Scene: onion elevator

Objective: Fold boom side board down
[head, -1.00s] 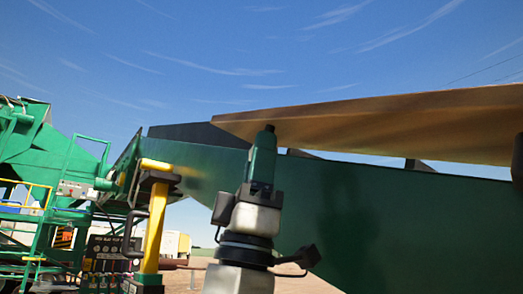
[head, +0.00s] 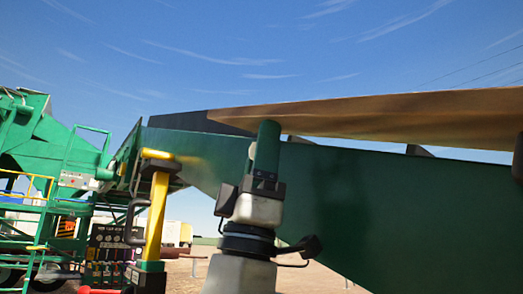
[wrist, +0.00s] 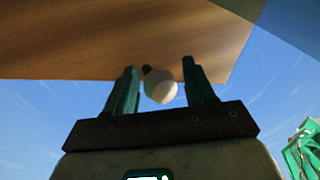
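The brown side board (head: 400,115) runs along the top of the green boom (head: 370,210) and leans out from it, its underside in shade. The board's underside fills the upper part of the wrist view (wrist: 120,40). My gripper (head: 268,124) points upward, its tip overlapping the board's lower edge near its left end. In the wrist view my gripper (wrist: 160,68) has its two green fingers apart beneath the board. A pale round knob (wrist: 160,87) with a dark stub shows between them. I cannot tell whether the fingers touch the knob or the board.
A dark end panel (head: 190,121) continues the top edge left of the board. A yellow post (head: 157,215) with a dark handle stands left of my arm. Green machinery with railings (head: 75,165) is at far left. Open sky lies above the board.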

